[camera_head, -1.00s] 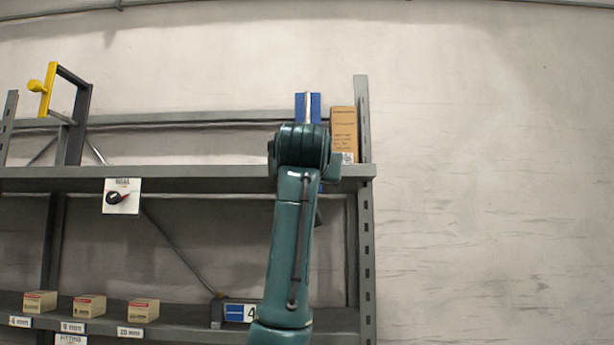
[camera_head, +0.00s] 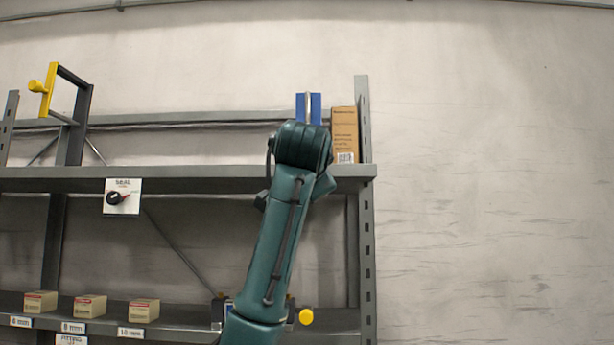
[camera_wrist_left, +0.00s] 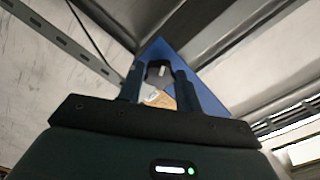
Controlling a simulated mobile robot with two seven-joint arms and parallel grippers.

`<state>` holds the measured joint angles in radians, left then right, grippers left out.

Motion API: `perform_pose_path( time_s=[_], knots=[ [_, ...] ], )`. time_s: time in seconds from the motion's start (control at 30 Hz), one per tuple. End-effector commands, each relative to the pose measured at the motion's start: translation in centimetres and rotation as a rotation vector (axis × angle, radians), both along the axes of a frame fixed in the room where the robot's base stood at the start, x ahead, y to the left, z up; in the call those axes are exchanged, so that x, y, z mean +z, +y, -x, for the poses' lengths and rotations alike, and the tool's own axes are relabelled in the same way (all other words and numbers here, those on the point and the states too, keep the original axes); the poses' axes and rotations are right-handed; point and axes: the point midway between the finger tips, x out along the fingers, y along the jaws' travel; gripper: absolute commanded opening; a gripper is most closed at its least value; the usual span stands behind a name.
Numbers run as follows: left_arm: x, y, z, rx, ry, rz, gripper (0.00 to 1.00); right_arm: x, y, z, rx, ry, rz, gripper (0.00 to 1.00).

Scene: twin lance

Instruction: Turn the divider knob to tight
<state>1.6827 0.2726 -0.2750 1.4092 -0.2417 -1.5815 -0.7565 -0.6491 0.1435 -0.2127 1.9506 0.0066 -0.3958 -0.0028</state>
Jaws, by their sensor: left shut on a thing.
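A blue upright panel, which looks like the divider (camera_head: 316,107), stands on the upper shelf with a pale strip along its middle. In the left wrist view, the blue panel (camera_wrist_left: 205,92) rises behind my left gripper (camera_wrist_left: 158,85). The gripper is shut on a dark knob (camera_wrist_left: 154,72) with a small white mark, between its two fingers. I cannot read a tight or loose label. In the head view my own arm hides the left gripper and the knob. My right gripper is in neither view.
A cardboard box (camera_head: 344,134) stands right beside the blue panel. A SEAL dial (camera_head: 121,197) hangs on the upper shelf edge. A yellow handle (camera_head: 47,90) is at upper left. Small boxes (camera_head: 90,306) line the lower shelf, and a yellow round thing (camera_head: 306,316) shows beside my arm.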

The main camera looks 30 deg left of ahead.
Motion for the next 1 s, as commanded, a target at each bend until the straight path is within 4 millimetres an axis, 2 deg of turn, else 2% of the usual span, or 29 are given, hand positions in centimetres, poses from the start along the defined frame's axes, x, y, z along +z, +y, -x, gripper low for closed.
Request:
perform_pose_path(
  time_s=[1.0],
  knots=[
    [0.12, 0.05, 0.04, 0.000, 0.507, -0.825, 0.12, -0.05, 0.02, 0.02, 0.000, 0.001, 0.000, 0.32]
  ],
)
